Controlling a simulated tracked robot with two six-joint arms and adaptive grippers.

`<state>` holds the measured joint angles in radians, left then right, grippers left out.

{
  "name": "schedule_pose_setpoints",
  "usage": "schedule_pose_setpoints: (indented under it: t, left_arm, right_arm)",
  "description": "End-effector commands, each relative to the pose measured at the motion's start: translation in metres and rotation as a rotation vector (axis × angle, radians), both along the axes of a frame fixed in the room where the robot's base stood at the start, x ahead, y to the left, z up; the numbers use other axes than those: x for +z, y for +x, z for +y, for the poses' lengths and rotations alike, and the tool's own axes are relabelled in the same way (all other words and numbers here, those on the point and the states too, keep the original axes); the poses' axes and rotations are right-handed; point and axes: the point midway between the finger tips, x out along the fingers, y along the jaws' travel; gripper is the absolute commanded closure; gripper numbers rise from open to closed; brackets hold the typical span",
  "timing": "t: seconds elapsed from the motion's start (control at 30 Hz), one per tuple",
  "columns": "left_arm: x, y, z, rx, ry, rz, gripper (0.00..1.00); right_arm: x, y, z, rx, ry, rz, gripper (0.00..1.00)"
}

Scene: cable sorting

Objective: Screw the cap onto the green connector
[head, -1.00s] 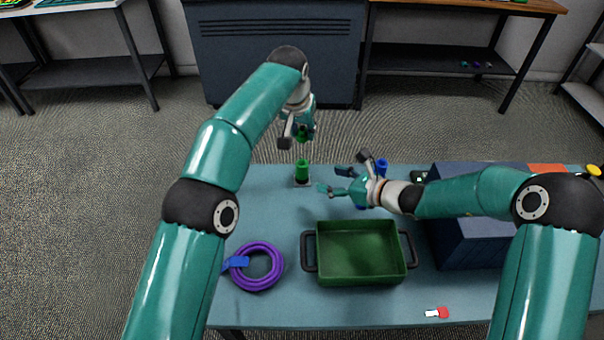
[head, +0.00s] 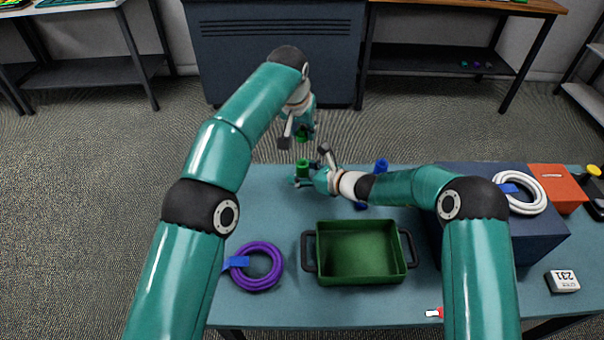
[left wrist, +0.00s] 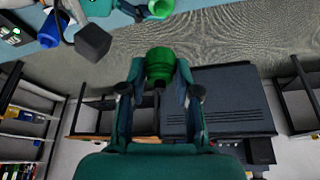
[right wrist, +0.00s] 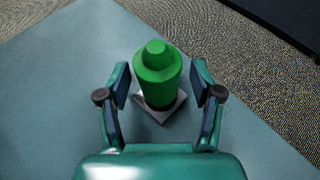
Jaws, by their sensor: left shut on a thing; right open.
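The green connector (head: 302,167) stands upright near the table's far edge, on a small pale base (right wrist: 162,112). The right wrist view shows its round body with a narrower top (right wrist: 155,54). It also shows at the top of the left wrist view (left wrist: 160,8). My right gripper (right wrist: 160,90) is open, with one finger on each side of the connector and visible gaps. My left gripper (head: 304,134) is shut on the green cap (left wrist: 159,66) and holds it in the air beyond the connector; cap and connector are apart.
A green tray (head: 320,268) with dark handles stands in the middle front. A purple cable coil (head: 270,270) lies left of it. A dark blue box (head: 500,228) bearing a white coil (head: 538,196) stands right. A blue object (head: 381,166) is partly hidden by my right arm.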

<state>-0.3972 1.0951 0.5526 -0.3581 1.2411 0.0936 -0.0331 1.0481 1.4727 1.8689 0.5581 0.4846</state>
Motion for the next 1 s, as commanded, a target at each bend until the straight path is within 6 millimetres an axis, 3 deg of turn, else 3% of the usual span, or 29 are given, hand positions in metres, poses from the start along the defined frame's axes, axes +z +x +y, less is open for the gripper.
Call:
schedule_pose_setpoints:
  t: [0.13,0.5,0.77,1.0]
  left_arm:
    - [0.0,0.0,0.0,0.0,0.0,0.0,0.82]
    - [0.0,0.0,0.001,0.001,0.0,0.0,0.82]
    - [-0.001,0.0,0.001,0.002,0.0,0.0,0.82]
    - [-0.026,-0.002,0.002,0.001,0.0,0.001,0.82]
  right_arm:
    - [0.0,0.0,0.0,0.0,0.0,0.0,0.38]
    - [0.0,0.0,0.0,0.001,0.0,0.0,1.0]
    - [0.0,0.0,0.001,0.002,0.0,0.0,1.0]
    - [0.0,0.0,0.001,0.002,0.0,0.0,1.0]
